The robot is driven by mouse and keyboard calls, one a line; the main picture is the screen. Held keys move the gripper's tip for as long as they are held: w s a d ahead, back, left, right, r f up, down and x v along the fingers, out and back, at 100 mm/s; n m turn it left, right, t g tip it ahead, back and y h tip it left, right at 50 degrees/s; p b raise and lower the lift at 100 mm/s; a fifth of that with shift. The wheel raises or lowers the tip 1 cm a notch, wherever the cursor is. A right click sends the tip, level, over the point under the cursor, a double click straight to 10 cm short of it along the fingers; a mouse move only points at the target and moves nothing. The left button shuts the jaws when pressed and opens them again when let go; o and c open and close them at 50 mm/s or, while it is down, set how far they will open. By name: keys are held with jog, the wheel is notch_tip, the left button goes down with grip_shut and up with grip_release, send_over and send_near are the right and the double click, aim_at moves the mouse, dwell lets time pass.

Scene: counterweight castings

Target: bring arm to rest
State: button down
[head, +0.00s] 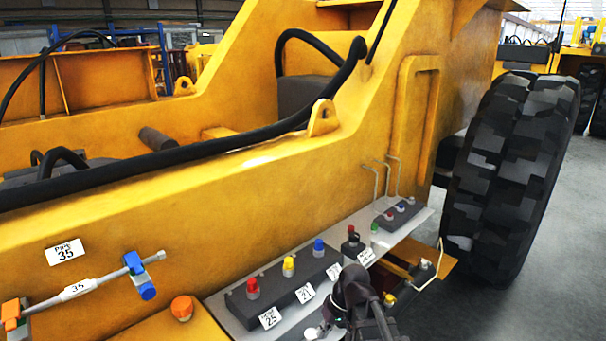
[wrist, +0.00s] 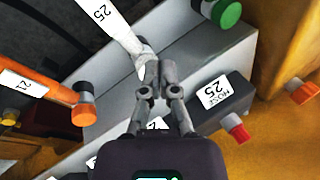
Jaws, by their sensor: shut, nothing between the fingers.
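My gripper (wrist: 155,82) is in the wrist view with its two grey fingers closed together and nothing between them. Its tips are over or beside the end of a white hose labelled 25 (wrist: 112,22); whether they touch it I cannot tell. In the head view my dark gripper and wrist (head: 352,292) are at the bottom, in front of the grey shelf (head: 222,312). The fingertips are hard to make out there.
A dark block (head: 262,308) with red, yellow and blue fittings stands on the shelf along the yellow machine frame (head: 230,205). A pipe labelled 35 (head: 100,280) is at left. A large tyre (head: 510,170) is at right, with open floor (head: 560,270) beyond.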

jog(key=s+d+f+m+h, duration=0.1)
jog(key=s+d+m+h, duration=0.2)
jog(key=d, duration=0.8)
jog(key=shift+s+d+m+t+h, duration=0.15)
jog(key=shift+d+m+t+h, duration=0.2)
jog(key=shift+h, duration=0.35)
jog(key=shift+f, duration=0.1)
